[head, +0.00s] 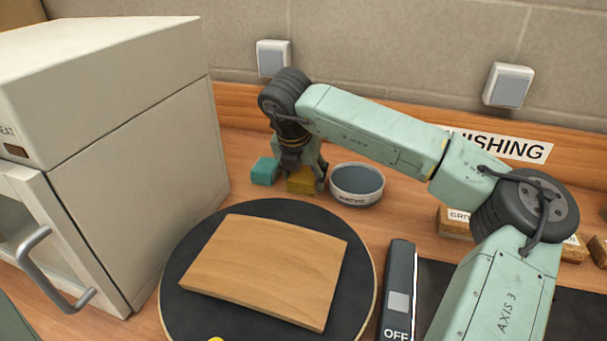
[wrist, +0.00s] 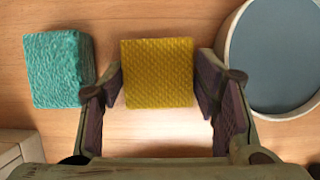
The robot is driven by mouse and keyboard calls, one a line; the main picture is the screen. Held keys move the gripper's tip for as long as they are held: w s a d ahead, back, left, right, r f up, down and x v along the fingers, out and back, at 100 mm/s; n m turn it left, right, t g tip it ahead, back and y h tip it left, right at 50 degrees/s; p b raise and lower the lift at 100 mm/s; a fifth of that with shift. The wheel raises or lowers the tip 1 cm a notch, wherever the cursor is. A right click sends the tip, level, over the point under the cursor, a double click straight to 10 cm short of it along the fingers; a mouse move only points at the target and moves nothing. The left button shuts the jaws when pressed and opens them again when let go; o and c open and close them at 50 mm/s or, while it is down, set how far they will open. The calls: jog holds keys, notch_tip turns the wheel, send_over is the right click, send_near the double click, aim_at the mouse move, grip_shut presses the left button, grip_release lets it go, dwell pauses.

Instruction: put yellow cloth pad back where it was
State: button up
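The yellow cloth pad (head: 301,181) is a small textured block at the back of the worktop, between a teal pad (head: 265,171) and a round tin (head: 357,184). In the wrist view the yellow pad (wrist: 158,73) lies between the two fingertips of my gripper (wrist: 158,85), one at each side. The fingers are spread about as wide as the pad. Whether they touch and grip it or stand just clear cannot be made out. In the head view my gripper (head: 303,168) points down over the pad and hides part of it. The pad looks to be at worktop level.
The teal pad (wrist: 60,70) is close to the left finger and the tin (wrist: 240,60) close to the right one. In front is a dark round plate (head: 190,305) bearing a bent wooden board (head: 265,268). A cream oven-like box (head: 130,180) stands left; an OFF-marked device (head: 399,290) lies right.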

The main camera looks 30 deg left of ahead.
jog(key=shift+o, duration=0.7)
jog(key=shift+r, duration=0.1)
jog(key=shift+r+p, duration=0.2)
jog(key=shift+p, duration=0.2)
jog(key=shift+s+r+b, duration=0.15)
jog(key=shift+r+b, duration=0.15)
jog(key=shift+b, duration=0.25)
jog(key=b+v, duration=0.3)
jog(key=v, duration=0.8)
